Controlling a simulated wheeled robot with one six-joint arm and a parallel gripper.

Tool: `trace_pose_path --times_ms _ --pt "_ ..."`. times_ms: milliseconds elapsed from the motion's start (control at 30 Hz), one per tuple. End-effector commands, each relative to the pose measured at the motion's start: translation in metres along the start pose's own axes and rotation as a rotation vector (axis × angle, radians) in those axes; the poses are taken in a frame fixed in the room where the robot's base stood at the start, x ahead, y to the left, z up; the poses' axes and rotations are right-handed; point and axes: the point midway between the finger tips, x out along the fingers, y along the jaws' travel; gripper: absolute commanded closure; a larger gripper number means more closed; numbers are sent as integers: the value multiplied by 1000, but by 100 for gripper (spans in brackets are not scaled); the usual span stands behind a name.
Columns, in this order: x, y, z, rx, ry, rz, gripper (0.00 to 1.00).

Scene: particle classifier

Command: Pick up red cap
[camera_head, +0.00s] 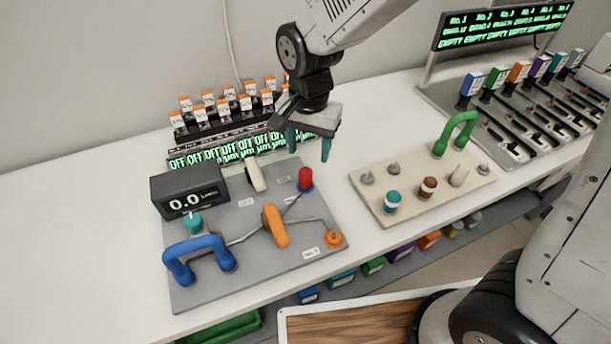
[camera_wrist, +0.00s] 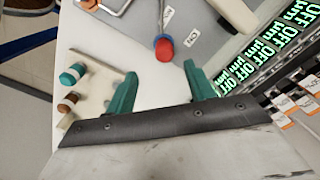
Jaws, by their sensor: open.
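The red cap (camera_head: 305,177) stands upright on a blue base near the right back edge of the grey panel (camera_head: 190,284). In the wrist view the red cap (camera_wrist: 164,49) shows beyond the fingertips, roughly between them. My gripper (camera_head: 308,146) is open and empty, with teal fingers pointing down. It hangs above and apart from the cap, a little behind it. In the wrist view my gripper (camera_wrist: 160,72) has its two fingers well apart, with nothing between them.
On the panel are a blue handle (camera_head: 198,250), an orange lever (camera_head: 275,226), a white lever (camera_head: 255,174) and a display reading 0.0 (camera_head: 189,191). A beige board (camera_head: 428,204) with several caps and a green handle (camera_head: 455,130) lies to the right. Orange-topped switches (camera_head: 222,108) stand behind.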

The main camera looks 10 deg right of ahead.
Motion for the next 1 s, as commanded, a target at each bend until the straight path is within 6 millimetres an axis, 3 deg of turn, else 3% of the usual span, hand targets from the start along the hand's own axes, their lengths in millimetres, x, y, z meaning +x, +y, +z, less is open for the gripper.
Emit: trace_pose_path --times_ms 600,900,933,1000 --pt "76 -7 -2 9 -3 4 46" --pt "82 -7 -3 8 -1 2 46" --pt "82 -7 -3 8 -1 2 49" --pt "82 -7 -3 8 -1 2 69"
